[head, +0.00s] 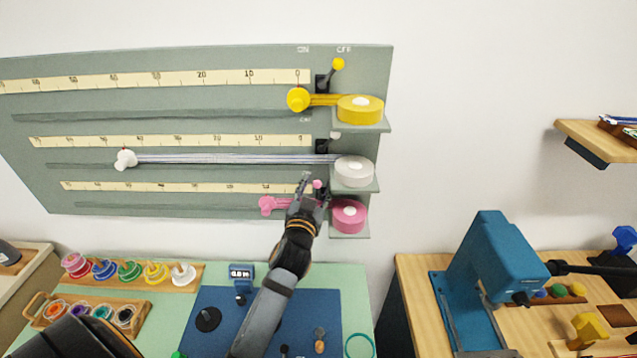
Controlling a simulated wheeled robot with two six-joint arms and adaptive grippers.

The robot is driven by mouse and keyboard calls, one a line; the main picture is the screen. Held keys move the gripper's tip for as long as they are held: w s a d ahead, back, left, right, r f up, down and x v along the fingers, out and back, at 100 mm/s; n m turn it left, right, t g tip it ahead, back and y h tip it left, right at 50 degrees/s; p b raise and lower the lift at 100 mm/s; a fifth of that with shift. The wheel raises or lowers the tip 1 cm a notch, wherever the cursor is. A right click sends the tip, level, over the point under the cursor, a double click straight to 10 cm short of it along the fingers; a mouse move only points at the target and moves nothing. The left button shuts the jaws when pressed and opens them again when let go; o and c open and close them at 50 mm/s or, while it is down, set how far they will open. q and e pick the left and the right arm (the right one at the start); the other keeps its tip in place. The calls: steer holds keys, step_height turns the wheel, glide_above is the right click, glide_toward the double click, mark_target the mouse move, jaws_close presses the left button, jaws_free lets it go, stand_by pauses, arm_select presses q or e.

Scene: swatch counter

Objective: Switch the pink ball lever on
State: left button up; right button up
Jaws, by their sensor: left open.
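The pink ball lever (317,184) is on the lowest row of the grey-green wall panel (200,62), left of the pink ribbon roll (348,216). Its small ball shows between my left gripper's fingertips in the picture; I cannot tell whether they touch it. My left gripper (313,186) is open, reaching up from below, and hides the lever's base and stem. ON and OFF are marked at the panel's top, ON left of OFF. Which way the pink lever leans is unclear. My right gripper is not in view.
Above are a yellow ball lever (338,64), leaning right, and a white ribbon (235,159) drawn left from its roll (354,171). A pink clip (267,205) is left of my gripper. Below are a blue mat (205,295) and spools. A blue press (500,270) stands right.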

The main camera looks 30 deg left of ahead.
arm_select(q)
steer(key=shift+s+r, duration=0.15)
steer(key=shift+s, duration=0.1)
steer(key=shift+c, duration=0.8)
steer(key=shift+s+d, duration=0.1)
steer(key=shift+c, duration=2.4)
steer(key=shift+w, duration=0.25)
jaws_close()
steer(key=n+b, duration=0.1)
steer(key=b, duration=0.2)
steer(key=a+f+n+b, duration=0.1)
steer(key=b, duration=0.2)
steer(key=n+b, duration=0.2)
steer(key=b, duration=0.1)
steer(key=shift+s+a+f+t, duration=0.4)
steer(key=shift+r+n, duration=0.15)
steer(key=shift+n, duration=0.25)
steer(key=shift+r+y, duration=0.1)
steer(key=shift+y, duration=0.2)
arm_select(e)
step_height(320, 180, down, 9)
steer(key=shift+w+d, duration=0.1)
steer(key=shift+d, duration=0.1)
